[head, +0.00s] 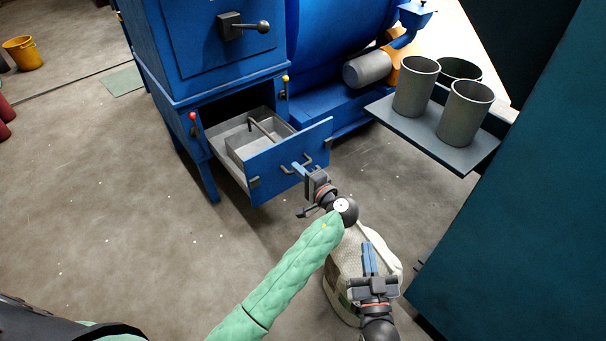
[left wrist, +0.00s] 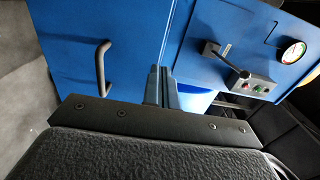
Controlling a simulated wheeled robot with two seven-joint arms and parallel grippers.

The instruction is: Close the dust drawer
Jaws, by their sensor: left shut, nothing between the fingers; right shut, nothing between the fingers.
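The dust drawer (head: 262,180) sticks out of the lower opening of the blue machine in the head view. It is pulled well out, with a blue front and a grey inner tray (head: 243,143). My left gripper (head: 298,168) is shut and empty at the drawer front, close to its dark handle (head: 311,159); I cannot tell if it touches. In the left wrist view its fingers (left wrist: 162,85) point at blue panels, one with a dark bar handle (left wrist: 103,68). My right gripper (head: 369,258) is shut and empty, lower right, over a pale sack.
The blue machine (head: 210,60) has a dark lever above the drawer. Grey cups (head: 415,88) stand on a shelf (head: 450,147) to the right, beside a large teal panel (head: 520,200). A pale sack (head: 340,290) stands below my grippers. Floor left of the drawer is clear.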

